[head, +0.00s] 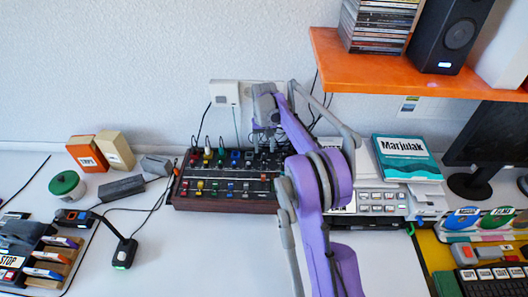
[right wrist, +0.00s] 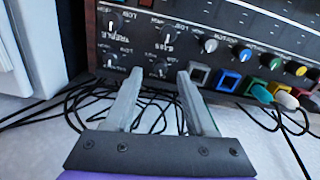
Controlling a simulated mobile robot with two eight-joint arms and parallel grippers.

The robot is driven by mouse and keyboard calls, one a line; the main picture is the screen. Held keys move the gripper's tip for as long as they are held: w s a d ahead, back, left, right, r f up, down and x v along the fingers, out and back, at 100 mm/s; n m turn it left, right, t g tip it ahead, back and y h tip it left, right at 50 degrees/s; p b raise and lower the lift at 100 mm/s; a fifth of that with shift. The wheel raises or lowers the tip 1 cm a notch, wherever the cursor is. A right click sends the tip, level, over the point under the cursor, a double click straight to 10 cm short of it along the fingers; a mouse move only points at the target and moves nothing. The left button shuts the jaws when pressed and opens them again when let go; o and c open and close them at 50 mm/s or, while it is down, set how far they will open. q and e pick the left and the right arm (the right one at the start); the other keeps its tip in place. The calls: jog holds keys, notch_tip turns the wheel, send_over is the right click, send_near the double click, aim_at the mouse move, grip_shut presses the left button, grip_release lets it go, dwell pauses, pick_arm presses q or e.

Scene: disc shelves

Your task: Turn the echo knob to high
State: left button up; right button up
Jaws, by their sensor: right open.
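The mixer (head: 225,185) is a dark box with wooden sides, coloured knobs and sliders on the desk. My right gripper (right wrist: 160,74) is open at its back edge, reaching over it from the front in the head view. In the right wrist view a small black knob (right wrist: 160,68) shows between the two fingertips, apparently not gripped. Another black knob (right wrist: 110,60) is to its left, with knobs marked TREBLE (right wrist: 116,20) and BASS (right wrist: 167,36) farther in. I cannot read an echo label. The right arm hides part of the mixer in the head view. My left gripper is not in view.
Coloured plugs (right wrist: 228,80) and loose black cables (right wrist: 75,108) crowd the mixer's back edge. An orange shelf (head: 400,70) overhangs at the right, above a teal book (head: 405,158). A white wall box (head: 224,92) is behind the mixer. The desk front (head: 200,250) is clear.

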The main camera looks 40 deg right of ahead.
aim_at(264, 156)
jog(key=shift+f, duration=1.35)
grip_shut()
